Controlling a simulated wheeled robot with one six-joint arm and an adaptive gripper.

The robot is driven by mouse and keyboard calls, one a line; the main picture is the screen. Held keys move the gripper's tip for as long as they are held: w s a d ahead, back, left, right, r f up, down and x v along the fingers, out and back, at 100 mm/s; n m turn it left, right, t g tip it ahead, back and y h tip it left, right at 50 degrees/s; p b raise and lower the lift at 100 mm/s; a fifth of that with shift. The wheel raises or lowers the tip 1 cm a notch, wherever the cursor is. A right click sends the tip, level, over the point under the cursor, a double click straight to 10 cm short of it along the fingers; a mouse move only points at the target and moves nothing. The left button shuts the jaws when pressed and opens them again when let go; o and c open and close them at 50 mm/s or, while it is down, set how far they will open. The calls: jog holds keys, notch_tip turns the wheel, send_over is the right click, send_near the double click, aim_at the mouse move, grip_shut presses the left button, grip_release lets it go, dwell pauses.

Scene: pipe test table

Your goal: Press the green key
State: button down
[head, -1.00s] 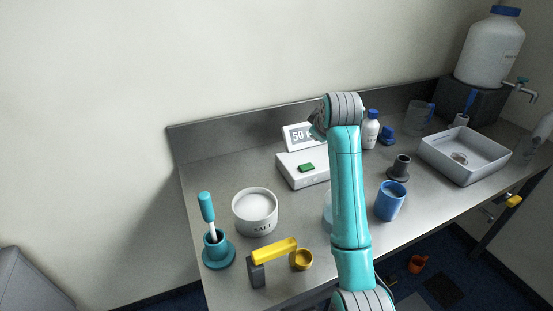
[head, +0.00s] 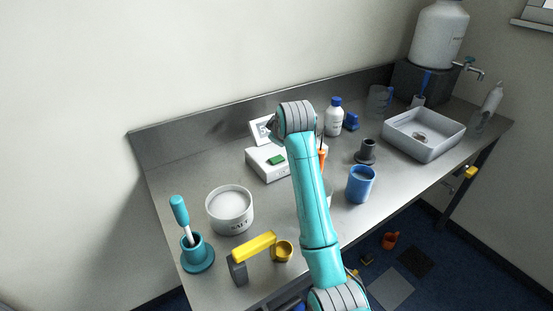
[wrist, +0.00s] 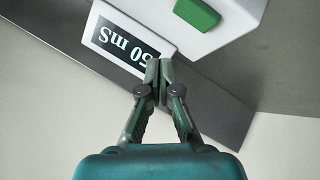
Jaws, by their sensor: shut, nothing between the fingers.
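The green key (head: 277,160) is a small block on top of a white meter box (head: 262,168) near the back of the table. In the wrist view the key (wrist: 197,14) is at the top, right of centre, on the white box. The meter's display (wrist: 125,45) shows "50 mS" upside down there; in the head view my arm partly covers it. My gripper (wrist: 159,68) is shut and empty. Its tips overlap the display's edge in the wrist view, apart from the key. In the head view my wrist mostly hides the gripper.
A salt tub (head: 230,212), a teal holder (head: 197,255) and a yellow-handled item (head: 254,246) stand front left. A blue cup (head: 360,185), a dark stand (head: 367,152), a white bottle (head: 334,118) and a grey basin (head: 425,135) are to the right. The wall is close behind.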

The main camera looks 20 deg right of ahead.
aim_at(277, 160)
jog(key=shift+f, duration=2.2)
jog(key=shift+f, duration=0.1)
jog(key=shift+f, duration=0.25)
jog(key=shift+f, duration=0.5)
dwell(0.4)
jog(key=shift+r, duration=0.15)
dwell(0.3)
jog(key=shift+r, duration=0.7)
jog(key=shift+r, duration=2.55)
